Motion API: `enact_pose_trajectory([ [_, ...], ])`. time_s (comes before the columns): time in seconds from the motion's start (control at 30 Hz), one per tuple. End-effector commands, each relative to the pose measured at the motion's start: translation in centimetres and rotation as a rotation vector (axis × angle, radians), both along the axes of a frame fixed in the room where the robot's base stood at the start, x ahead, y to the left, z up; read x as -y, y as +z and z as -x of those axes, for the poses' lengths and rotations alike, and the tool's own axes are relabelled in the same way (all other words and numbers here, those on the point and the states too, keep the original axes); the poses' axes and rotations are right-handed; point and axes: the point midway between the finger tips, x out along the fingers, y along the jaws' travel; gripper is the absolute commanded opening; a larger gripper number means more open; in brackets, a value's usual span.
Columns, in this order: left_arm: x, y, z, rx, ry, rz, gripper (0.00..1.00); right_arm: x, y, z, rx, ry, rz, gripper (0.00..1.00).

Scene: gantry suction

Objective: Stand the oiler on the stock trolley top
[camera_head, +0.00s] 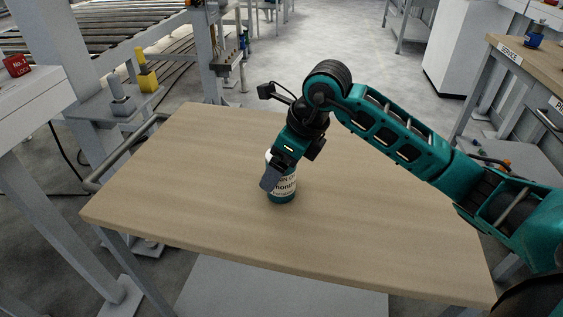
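The oiler, which I take to be the dark green bottle with a white printed label (284,187), stands upright on the wooden trolley top (210,205), near its middle. My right gripper (273,177) reaches down at it from above, tilted. One grey finger overlaps the left side of the bottle; the other finger is hidden. The gripper covers the bottle's upper part, so I cannot tell whether the fingers are closed on it. My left gripper is not in view.
The rest of the trolley top is bare. The trolley's handle bar (122,152) is at its left. A roller conveyor (110,38) is at the upper left. A bench with a SERVICE label (510,52) and a small blue object (535,38) are at the upper right.

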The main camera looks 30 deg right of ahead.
Motion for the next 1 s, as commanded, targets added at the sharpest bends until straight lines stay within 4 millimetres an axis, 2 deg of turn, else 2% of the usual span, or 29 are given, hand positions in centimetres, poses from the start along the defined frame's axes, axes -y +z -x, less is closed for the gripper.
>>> enact_pose_trajectory([
  [0.17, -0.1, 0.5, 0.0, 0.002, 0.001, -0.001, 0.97, 0.7, 2.6, 0.7, 0.005, 0.000, 0.002, 0.93],
  [0.3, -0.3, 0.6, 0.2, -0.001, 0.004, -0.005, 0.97, 1.4, 5.6, 1.6, 0.006, 0.000, 0.002, 0.93],
  [0.53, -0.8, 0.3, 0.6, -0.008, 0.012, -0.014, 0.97, 2.4, 9.6, 3.0, 0.005, -0.001, 0.001, 0.93],
  [0.7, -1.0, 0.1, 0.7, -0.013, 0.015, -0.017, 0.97, 2.7, 11.0, 3.5, 0.001, 0.000, 0.000, 0.93],
  [1.0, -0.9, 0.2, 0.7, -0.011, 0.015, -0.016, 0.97, 2.8, 11.2, 3.7, 0.000, 0.000, 0.000, 0.93],
])
